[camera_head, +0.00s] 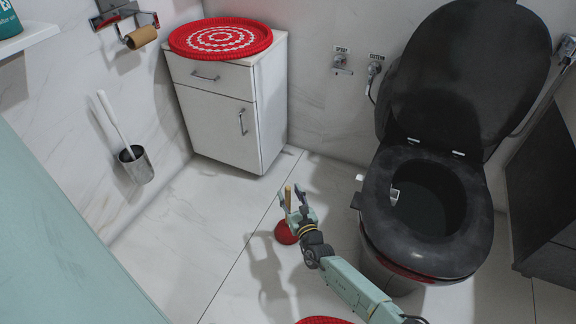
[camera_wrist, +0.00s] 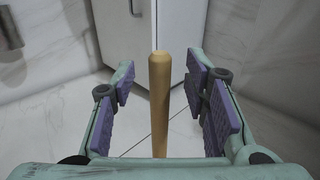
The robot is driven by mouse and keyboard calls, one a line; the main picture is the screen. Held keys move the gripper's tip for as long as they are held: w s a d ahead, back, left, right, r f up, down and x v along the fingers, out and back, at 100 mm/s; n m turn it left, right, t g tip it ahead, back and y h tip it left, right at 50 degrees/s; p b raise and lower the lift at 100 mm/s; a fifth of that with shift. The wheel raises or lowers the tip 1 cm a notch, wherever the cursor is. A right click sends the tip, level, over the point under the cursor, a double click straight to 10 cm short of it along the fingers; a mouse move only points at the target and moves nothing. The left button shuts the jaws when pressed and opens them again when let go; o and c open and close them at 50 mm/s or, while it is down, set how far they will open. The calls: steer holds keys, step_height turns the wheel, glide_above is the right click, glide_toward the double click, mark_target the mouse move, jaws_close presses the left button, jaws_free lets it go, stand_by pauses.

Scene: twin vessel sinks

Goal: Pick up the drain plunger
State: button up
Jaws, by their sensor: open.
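The drain plunger stands upright on the tiled floor. Its red rubber cup (camera_head: 285,233) shows in the head view, partly behind my gripper. Its wooden handle (camera_wrist: 159,100) rises between my two fingers in the wrist view, and the handle's top also shows in the head view (camera_head: 288,196). My gripper (camera_head: 293,198) is open around the handle. In the wrist view, purple finger pads stand on both sides of the handle with gaps between, the gripper (camera_wrist: 163,105) not closed on it. The cup is outside the wrist view.
A black toilet (camera_head: 465,235) with its lid up stands close on the right. A white cabinet (camera_head: 215,115) with a red round mat (camera_head: 220,38) is behind. A toilet brush holder (camera_head: 137,165) is on the left wall. Floor left of the plunger is clear.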

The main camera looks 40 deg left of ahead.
steer(key=shift+x, duration=1.15)
steer(key=shift+c, duration=0.4)
jaws_close()
